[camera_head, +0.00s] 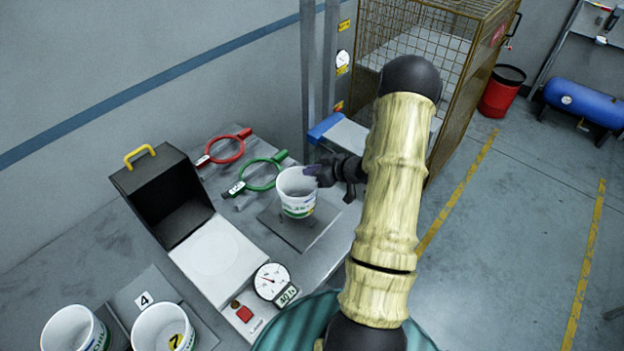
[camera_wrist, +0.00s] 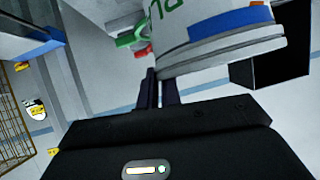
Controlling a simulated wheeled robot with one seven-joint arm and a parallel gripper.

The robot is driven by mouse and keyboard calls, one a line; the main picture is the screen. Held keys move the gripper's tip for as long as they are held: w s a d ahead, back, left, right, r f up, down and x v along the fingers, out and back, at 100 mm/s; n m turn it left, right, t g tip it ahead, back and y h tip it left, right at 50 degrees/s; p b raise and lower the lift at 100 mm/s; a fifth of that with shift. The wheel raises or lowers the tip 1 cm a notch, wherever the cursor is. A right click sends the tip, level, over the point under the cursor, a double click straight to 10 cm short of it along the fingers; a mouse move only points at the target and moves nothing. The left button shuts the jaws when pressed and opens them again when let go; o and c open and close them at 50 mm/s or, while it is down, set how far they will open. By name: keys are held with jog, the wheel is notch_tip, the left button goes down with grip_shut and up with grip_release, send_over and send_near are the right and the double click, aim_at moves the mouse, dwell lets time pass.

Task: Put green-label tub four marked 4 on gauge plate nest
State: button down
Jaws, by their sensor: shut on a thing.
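A white tub (camera_head: 298,196) with a green-marked label stands upright, empty, at the dark square plate (camera_head: 303,234) beside the ring gauges. I cannot tell whether it rests on the plate or is just above it. Its number cannot be read. My gripper (camera_head: 317,173) is shut on the tub's rim at its right side. In the wrist view the fingers (camera_wrist: 160,88) are close together at the edge of the tub (camera_wrist: 225,35), with part of its green lettering showing. My arm hides the area to the right.
A red ring gauge (camera_head: 224,149) and a green ring gauge (camera_head: 262,173) lie behind the tub. A white plate (camera_head: 214,262), open black box (camera_head: 162,192) and dial (camera_head: 271,281) are left. Two tubs (camera_head: 72,330) (camera_head: 162,329) and a "4" card (camera_head: 144,300) are front left.

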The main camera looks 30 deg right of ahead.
aim_at(311, 179)
jog(key=shift+f+p, duration=0.65)
jog(key=shift+f, duration=1.45)
jog(key=shift+f, duration=0.1)
jog(key=c, duration=1.6)
grip_release()
jog(key=shift+w, duration=0.15)
jog(key=shift+a, duration=0.1)
